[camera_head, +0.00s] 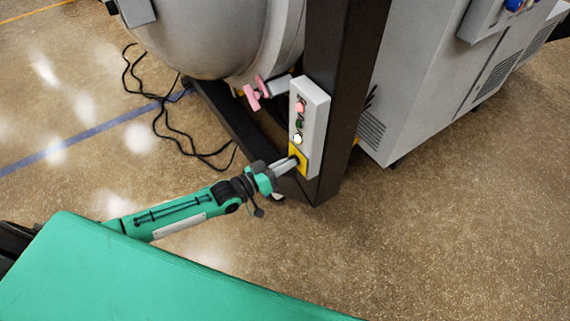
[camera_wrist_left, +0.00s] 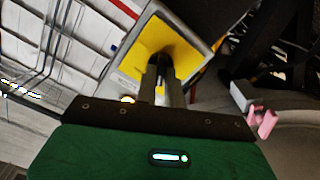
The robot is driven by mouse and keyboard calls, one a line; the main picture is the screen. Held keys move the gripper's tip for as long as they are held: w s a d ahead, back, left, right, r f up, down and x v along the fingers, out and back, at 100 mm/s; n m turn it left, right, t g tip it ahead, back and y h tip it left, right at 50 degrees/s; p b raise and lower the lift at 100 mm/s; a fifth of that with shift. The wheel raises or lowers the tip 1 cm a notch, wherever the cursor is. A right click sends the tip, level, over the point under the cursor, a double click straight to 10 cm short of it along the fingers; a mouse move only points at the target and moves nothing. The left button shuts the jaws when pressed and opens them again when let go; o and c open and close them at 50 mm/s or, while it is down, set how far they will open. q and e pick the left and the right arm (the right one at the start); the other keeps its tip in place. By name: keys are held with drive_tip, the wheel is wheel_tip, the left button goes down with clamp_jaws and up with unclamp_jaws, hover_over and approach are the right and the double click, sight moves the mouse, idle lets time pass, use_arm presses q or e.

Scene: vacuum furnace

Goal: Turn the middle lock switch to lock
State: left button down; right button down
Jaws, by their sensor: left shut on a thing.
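A grey control box (camera_head: 311,125) is mounted on the dark post, with a red, a green and a white button in a column. Below them is a yellow plate (camera_head: 303,160), which also fills the middle of the left wrist view (camera_wrist_left: 175,38). My left gripper (camera_head: 293,161) reaches the yellow plate from the left. Its fingers (camera_wrist_left: 163,75) are close together at the plate, shut on the dark lock switch (camera_wrist_left: 160,60), which they mostly hide. The switch's angle cannot be told. My right gripper is not in view.
A dark post (camera_head: 345,90) carries the box. Behind it are a large grey furnace vessel (camera_head: 215,40) and a pink handle (camera_head: 256,93). A grey cabinet (camera_head: 420,80) stands at the right. Black cables (camera_head: 165,115) lie on the floor, which is open at lower right.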

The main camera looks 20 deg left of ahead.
use_arm(q)
drive_tip(key=shift+n, duration=0.3)
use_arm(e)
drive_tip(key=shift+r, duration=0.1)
use_arm(q)
drive_tip(key=c, duration=1.5)
unclamp_jaws()
drive_tip(key=v, duration=1.4)
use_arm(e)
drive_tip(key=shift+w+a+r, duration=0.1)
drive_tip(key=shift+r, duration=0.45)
use_arm(q)
drive_tip(key=shift+w, duration=0.1)
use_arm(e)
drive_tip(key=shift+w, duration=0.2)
